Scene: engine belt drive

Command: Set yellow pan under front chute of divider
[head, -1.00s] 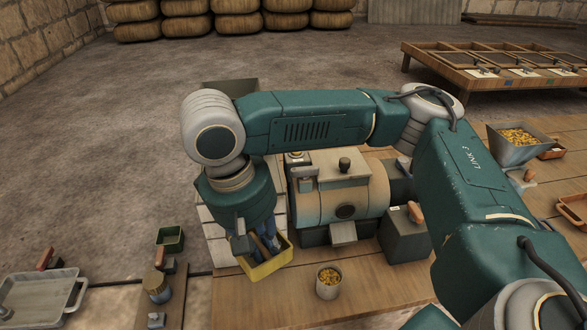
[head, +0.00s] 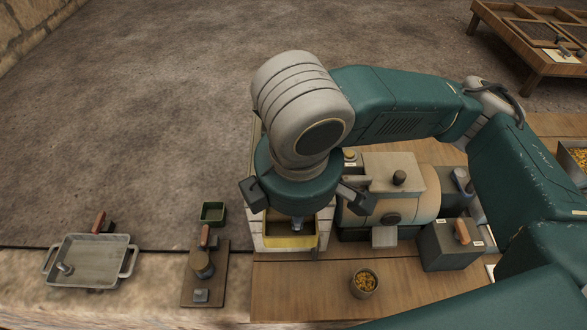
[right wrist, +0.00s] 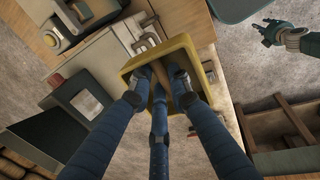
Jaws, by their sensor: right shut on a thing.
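The yellow pan (head: 290,241) is at the left of the divider (head: 392,190), beside its body and apart from the grey chute (head: 384,236) that faces me. My right gripper (head: 298,224) comes down over the pan, largely hidden by its own wrist. In the right wrist view its blue fingers (right wrist: 160,85) reach into the yellow pan (right wrist: 205,62) and are shut on it. I cannot tell whether the pan touches the pale surface below. My left gripper (right wrist: 268,32) shows only in the right wrist view, empty with its fingers spread.
A cup of yellow pieces (head: 365,283) stands on the wooden table in front of the divider. A grey box (head: 450,244) with a wooden handle is right of the chute. A metal tray (head: 91,261), a small green bin (head: 212,213) and a wooden board tool (head: 203,265) lie to the left.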

